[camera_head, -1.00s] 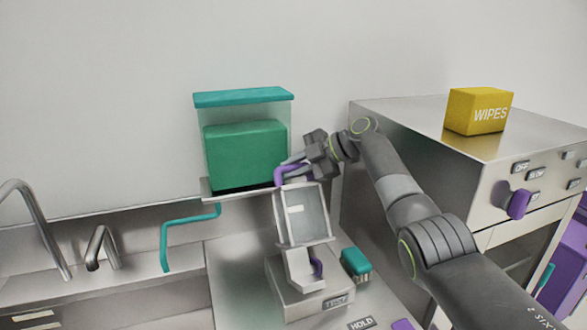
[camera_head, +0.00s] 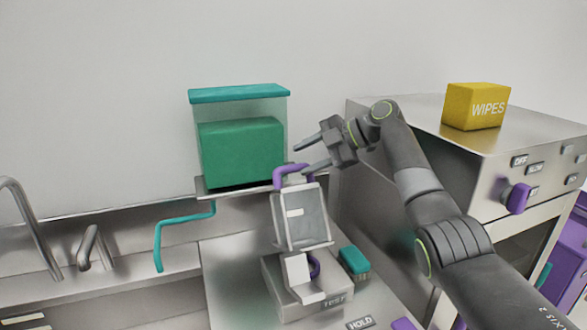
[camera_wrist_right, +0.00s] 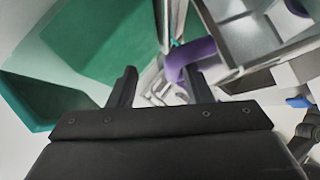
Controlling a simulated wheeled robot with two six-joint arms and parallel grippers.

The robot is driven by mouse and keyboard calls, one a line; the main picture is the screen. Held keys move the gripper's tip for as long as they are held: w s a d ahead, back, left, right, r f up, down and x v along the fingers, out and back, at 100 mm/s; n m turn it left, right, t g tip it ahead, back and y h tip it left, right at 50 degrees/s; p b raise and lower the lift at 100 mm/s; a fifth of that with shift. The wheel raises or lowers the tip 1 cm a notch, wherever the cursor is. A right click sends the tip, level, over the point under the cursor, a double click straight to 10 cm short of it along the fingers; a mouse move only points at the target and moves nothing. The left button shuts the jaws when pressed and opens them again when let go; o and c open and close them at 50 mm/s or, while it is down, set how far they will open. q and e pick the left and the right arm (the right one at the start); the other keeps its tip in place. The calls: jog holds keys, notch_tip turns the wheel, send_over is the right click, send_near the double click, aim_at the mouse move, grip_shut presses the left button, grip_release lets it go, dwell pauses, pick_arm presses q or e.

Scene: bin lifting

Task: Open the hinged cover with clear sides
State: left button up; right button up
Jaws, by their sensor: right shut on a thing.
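The hinged cover (camera_head: 318,228), a grey frame with a see-through panel and a purple handle (camera_head: 292,172), stands raised and tilted above the box marked TEST (camera_head: 278,285). The handle also shows in the right wrist view (camera_wrist_right: 190,58). My right gripper (camera_head: 309,156) is beside the handle's right end, its two fingers spread wide. In the right wrist view the handle lies by the right finger, not between the fingers (camera_wrist_right: 160,88). I cannot tell whether that finger touches it. My left gripper is not in view.
A clear bin with a teal lid (camera_head: 238,94) and green contents stands on a ledge behind, left of my right gripper. A teal pipe (camera_head: 185,220) runs at left. A steel cabinet (camera_head: 410,135) with a yellow WIPES box (camera_head: 476,106) stands right. A teal block (camera_head: 354,262) is beside the TEST box.

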jog(key=shift+v, duration=1.45)
jog(key=shift+w+d+r, duration=0.1)
jog(key=shift+d, duration=0.05)
